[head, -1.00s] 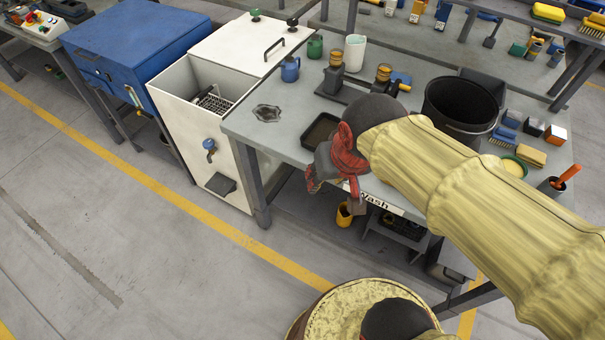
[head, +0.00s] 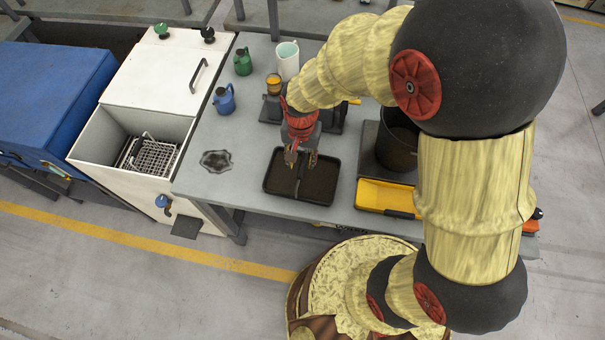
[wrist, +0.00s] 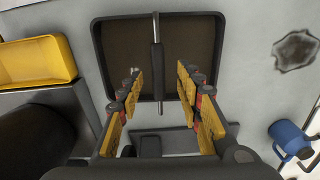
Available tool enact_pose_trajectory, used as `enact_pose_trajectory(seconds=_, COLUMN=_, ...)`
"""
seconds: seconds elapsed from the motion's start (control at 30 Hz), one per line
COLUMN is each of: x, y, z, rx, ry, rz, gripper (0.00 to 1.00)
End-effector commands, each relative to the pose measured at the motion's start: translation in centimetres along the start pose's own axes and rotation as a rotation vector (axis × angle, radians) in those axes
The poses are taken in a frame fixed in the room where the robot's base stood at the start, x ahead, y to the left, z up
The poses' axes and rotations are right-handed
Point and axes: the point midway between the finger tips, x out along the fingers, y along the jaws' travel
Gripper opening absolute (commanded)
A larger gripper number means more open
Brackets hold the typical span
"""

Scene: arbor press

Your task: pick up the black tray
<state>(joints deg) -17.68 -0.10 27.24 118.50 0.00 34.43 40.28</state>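The black tray (head: 320,184) is a shallow rectangle with a raised dark rim and a brownish floor. It lies on the grey bench top. A bar handle (wrist: 156,60), metal with a dark grip in its middle, spans the tray; the tray floor (wrist: 115,50) shows on both sides of it in the wrist view. My gripper (head: 300,160) points down over the tray's far part. In the wrist view my gripper (wrist: 159,78) is open, with one yellow-padded finger on each side of the handle's line. No finger visibly touches the handle; the exact height gap is unclear.
A yellow bin (head: 388,197) and a black bucket (head: 398,145) stand right of the tray. A dark flat patch (head: 216,160) and a blue jug (head: 224,101) are to its left. A white basin unit (head: 90,145) adjoins the bench.

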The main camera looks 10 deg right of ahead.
Motion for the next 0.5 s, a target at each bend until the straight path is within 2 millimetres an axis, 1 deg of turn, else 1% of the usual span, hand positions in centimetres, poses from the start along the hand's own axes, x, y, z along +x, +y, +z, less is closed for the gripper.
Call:
enact_pose_trajectory(seconds=0.2, x=3.2, y=0.3, z=-0.3, rx=0.000, ry=-0.002, rz=0.002, gripper=0.36)
enact_pose_trajectory(seconds=0.3, x=4.3, y=0.2, z=-0.3, rx=-0.001, ry=-0.001, rz=0.001, gripper=0.36)
enact_pose_trajectory(seconds=0.4, x=4.8, y=0.2, z=-0.4, rx=-0.001, ry=0.000, rz=0.000, gripper=0.36)
enact_pose_trajectory(seconds=0.5, x=4.8, y=0.2, z=-0.4, rx=-0.001, ry=0.001, rz=-0.001, gripper=0.36)
